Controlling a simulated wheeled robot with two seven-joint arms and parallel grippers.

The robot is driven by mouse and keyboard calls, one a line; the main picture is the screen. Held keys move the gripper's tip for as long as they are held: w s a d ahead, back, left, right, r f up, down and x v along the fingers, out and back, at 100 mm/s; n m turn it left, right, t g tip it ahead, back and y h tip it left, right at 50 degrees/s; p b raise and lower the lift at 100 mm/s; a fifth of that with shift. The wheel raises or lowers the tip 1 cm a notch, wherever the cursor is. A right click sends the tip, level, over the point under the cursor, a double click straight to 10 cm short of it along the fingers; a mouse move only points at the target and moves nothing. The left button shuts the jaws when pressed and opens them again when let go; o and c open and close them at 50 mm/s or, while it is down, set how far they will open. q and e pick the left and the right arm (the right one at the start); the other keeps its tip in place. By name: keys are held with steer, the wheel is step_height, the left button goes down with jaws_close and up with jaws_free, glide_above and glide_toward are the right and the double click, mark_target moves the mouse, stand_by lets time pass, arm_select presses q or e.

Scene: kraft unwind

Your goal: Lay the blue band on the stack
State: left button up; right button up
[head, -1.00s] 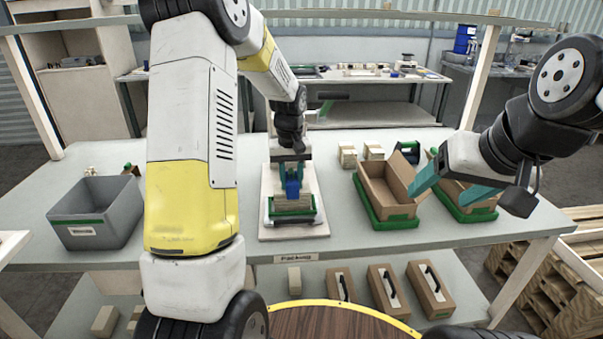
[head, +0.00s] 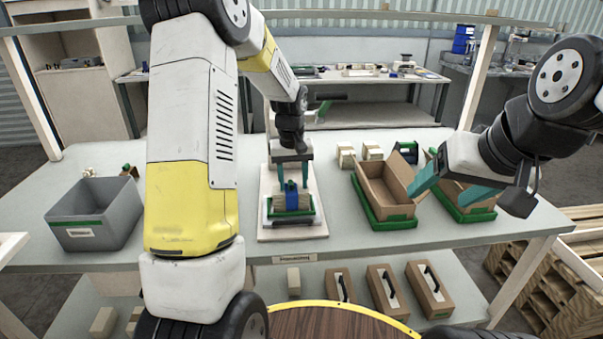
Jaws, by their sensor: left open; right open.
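The blue band (head: 291,196) lies across the top of the stack (head: 303,202), with an end hanging down its front side. The stack of pale pieces sits in a green holder (head: 291,219) on a white board. My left gripper (head: 292,186) is above the stack, pointing down, its two teal fingers apart on either side of the band. Whether the fingers touch the band cannot be told. My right gripper (head: 460,190) is at the right, open and empty, with its fingers in front of the open cardboard boxes.
A grey bin (head: 97,215) stands on the left of the table. An open cardboard box (head: 384,187) sits in a green tray (head: 398,224) right of the stack, with another behind my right gripper. Small pale blocks (head: 346,154) lie behind. Several closed boxes stand on the shelf below.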

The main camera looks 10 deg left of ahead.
mark_target(289, 193)
arm_select(q)
steer(key=shift+g, duration=0.5)
steer(key=s+f, duration=0.1)
steer(key=f, duration=0.1)
steer(key=s+f, duration=0.1)
steer(key=shift+s+a+f, duration=0.3)
steer(key=shift+s, duration=0.05)
steer(key=shift+r, duration=0.1)
steer(key=shift+w+r, duration=0.15)
steer(key=shift+r, duration=0.25)
steer(key=shift+t, duration=0.4)
steer(key=r, duration=0.3)
steer(key=w+r, duration=0.1)
steer(key=r, duration=0.5)
steer(key=shift+w+d+r, duration=0.15)
steer(key=shift+w+r, duration=0.15)
steer(key=shift+r, duration=0.1)
steer(key=s+r+m+t, duration=0.1)
steer(key=s+r, duration=0.2)
steer(key=s, duration=0.5)
steer(key=s+d+r+m+t+h, duration=0.1)
steer(key=s+r, duration=0.3)
steer(key=s, duration=0.5)
steer(key=s+d+r+m+t+h, duration=0.1)
steer(key=s+r+m+t, duration=0.1)
steer(key=s, duration=0.6)
step_height(289, 193, up, 2)
steer(key=shift+s+r+t, duration=0.15)
steer(key=shift+r+t, duration=0.05)
steer(key=shift+t, duration=0.5)
